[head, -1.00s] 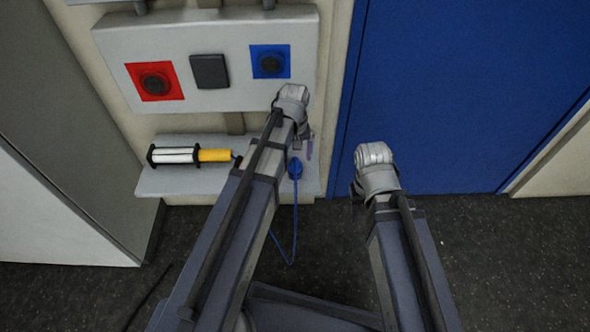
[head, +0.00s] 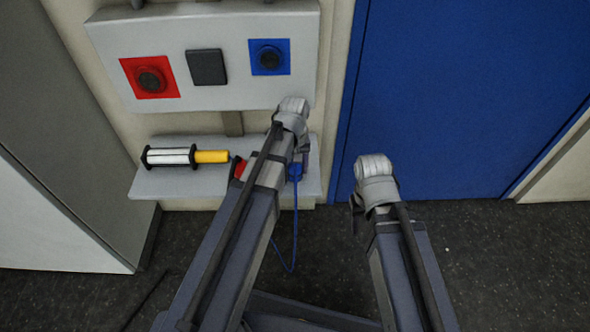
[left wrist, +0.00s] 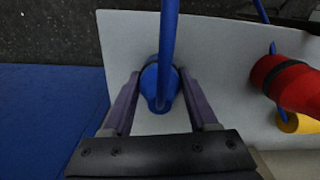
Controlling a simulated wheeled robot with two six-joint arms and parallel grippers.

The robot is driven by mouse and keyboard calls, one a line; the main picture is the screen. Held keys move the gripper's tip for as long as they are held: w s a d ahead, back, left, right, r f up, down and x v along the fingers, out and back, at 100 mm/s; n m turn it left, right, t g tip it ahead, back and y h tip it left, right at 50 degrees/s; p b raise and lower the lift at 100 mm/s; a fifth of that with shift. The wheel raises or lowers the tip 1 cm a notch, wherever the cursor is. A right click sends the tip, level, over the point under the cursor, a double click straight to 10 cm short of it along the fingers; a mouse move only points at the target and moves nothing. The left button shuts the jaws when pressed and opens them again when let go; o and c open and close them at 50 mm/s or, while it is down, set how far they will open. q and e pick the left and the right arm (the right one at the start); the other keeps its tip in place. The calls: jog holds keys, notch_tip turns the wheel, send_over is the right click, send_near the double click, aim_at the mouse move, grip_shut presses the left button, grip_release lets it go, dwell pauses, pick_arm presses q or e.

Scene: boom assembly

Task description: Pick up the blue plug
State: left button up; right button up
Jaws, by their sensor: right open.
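The blue plug (head: 295,171) is on the right part of the grey shelf (head: 215,185), partly hidden by my left arm in the head view. In the left wrist view the blue plug (left wrist: 160,88) has its blue cable running up the picture. My left gripper (left wrist: 159,78) has a finger on each side of the plug, with gaps showing, so it is open around it. In the head view my left gripper is mostly hidden behind its wrist. My right gripper (head: 356,205) is open, away from the shelf, in front of the blue door.
A red plug (left wrist: 298,85) is beside the blue one on the shelf. A yellow-handled tool (head: 190,156) lies at the shelf's left. Above is a grey panel (head: 222,95) with a red socket (head: 150,80), a black square (head: 206,67) and a blue socket (head: 269,57). A blue door (head: 460,90) is right.

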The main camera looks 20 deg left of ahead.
pick_arm(q)
grip_shut()
pick_arm(e)
jog(key=shift+r, duration=0.1)
dwell(0.5)
pick_arm(q)
notch_tip(320, 180, up, 10)
jog(key=p, duration=1)
pick_arm(e)
notch_tip(320, 180, up, 10)
jog(key=shift+a, duration=0.1)
